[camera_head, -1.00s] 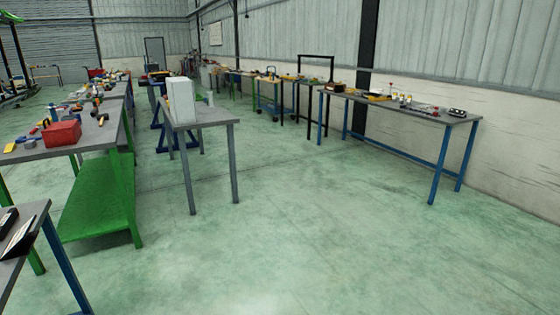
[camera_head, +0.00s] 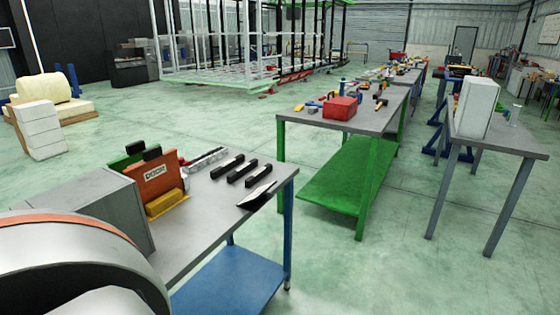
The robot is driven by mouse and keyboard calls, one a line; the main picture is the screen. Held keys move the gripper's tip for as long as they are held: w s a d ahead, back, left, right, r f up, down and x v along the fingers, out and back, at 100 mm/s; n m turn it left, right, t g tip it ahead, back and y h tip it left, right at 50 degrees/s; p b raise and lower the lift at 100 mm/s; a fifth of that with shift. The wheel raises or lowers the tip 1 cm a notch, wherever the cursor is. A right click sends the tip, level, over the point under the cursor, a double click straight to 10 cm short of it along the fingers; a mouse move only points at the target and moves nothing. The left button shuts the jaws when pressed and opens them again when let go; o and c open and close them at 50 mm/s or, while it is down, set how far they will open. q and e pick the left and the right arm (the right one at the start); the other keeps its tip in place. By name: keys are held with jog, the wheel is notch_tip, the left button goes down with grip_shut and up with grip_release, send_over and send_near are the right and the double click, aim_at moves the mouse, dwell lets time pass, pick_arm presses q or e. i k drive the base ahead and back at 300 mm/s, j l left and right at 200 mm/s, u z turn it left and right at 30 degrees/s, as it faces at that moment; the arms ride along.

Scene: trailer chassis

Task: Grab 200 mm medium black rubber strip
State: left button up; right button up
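Three short black strips lie side by side on the grey top of the near workbench (camera_head: 205,225). They are a left strip (camera_head: 227,166), a middle strip (camera_head: 242,171) and a right strip (camera_head: 257,175), and they look alike in size. I cannot tell from this view which is the 200 mm medium one. A dark, flat piece with a pale face (camera_head: 258,194) lies at the bench's right edge, in front of the strips. Neither of my grippers is in view.
The near bench also holds a grey box (camera_head: 105,205), an orange "DOOR" holder (camera_head: 160,178), a yellow block (camera_head: 166,203) and a pale bar (camera_head: 205,159). Clear floor (camera_head: 340,265) lies right of the near bench.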

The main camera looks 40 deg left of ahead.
aim_at(242, 170)
jog(key=i+u, duration=0.45)
jog(key=i, duration=0.15)
jog(key=i+l+u, duration=0.25)
jog(key=i+u, duration=0.2)
jog(key=i, duration=0.15)
